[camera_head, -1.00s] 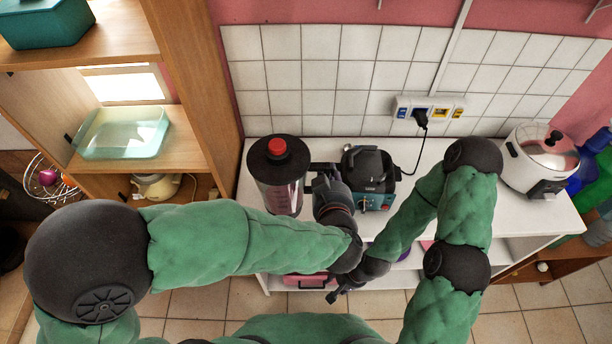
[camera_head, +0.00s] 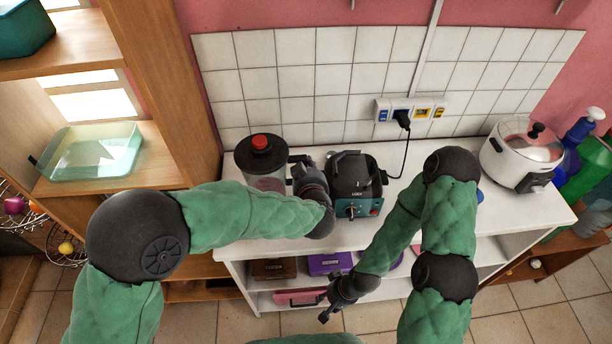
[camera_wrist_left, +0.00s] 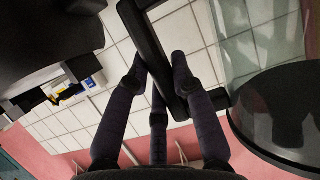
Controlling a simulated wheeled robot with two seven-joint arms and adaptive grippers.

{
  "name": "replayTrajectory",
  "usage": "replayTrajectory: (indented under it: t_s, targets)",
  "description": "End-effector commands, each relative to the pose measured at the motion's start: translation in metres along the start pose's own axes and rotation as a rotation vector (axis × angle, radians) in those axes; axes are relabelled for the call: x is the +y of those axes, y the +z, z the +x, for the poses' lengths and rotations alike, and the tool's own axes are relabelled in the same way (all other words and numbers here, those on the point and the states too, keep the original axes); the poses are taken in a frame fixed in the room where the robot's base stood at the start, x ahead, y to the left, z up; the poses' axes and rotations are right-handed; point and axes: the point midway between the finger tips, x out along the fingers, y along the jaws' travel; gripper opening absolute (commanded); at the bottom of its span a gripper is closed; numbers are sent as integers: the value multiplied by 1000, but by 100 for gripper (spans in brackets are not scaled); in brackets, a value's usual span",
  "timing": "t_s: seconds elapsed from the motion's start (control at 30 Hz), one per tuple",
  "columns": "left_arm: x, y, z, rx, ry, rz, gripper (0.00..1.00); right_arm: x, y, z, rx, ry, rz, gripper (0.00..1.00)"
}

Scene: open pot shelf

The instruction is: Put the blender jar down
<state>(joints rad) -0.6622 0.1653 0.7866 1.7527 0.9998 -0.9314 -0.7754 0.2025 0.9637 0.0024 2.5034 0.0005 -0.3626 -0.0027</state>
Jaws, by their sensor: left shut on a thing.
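The blender jar (camera_head: 265,182), clear with a black lid and red knob, stands upright over the left part of the white counter. Its lower part is hidden behind my left arm, so I cannot tell if it touches the counter. My left gripper (camera_head: 298,168) is shut on its black handle at the jar's right side. The left wrist view shows the fingers around the handle (camera_wrist_left: 150,45), with the clear jar (camera_wrist_left: 262,45) and its dark lid at the right. My right gripper (camera_head: 328,314) hangs low before the shelf unit; its opening is unclear.
The black and teal blender base (camera_head: 354,186) stands right of the jar, its cord running to the wall socket (camera_head: 410,110). A white rice cooker (camera_head: 515,160) is at the counter's right. A wooden shelf with a glass dish (camera_head: 92,155) is at the left.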

Motion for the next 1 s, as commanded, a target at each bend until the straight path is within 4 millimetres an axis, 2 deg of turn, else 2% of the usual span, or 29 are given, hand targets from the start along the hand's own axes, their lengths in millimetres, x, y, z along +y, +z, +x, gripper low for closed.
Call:
replayTrajectory:
  t_s: [0.03, 0.23, 0.67, 0.7, 0.77, 0.8, 1.0]
  targets:
    - [-1, 3, 6, 3, -2, 0, 0, 1, 0, 4, 0, 0, 0, 40]
    - [0, 28, 16, 4, -1, 1, 0, 6, -1, 18, 0, 0, 0, 40]
    - [0, 30, 17, 5, -1, 0, 0, 6, -1, 18, 0, 0, 0, 40]
    - [0, 34, 17, -1, -1, 0, 27, 6, -1, 18, 0, 0, 0, 40]
    - [0, 33, 17, -1, -1, 0, 44, 6, -1, 18, 0, 0, 0, 40]
    - [0, 33, 17, -1, -1, 0, 47, 6, -1, 18, 0, 0, 0, 40]
    - [0, 33, 17, -1, -1, 0, 47, 6, -1, 18, 0, 0, 0, 40]
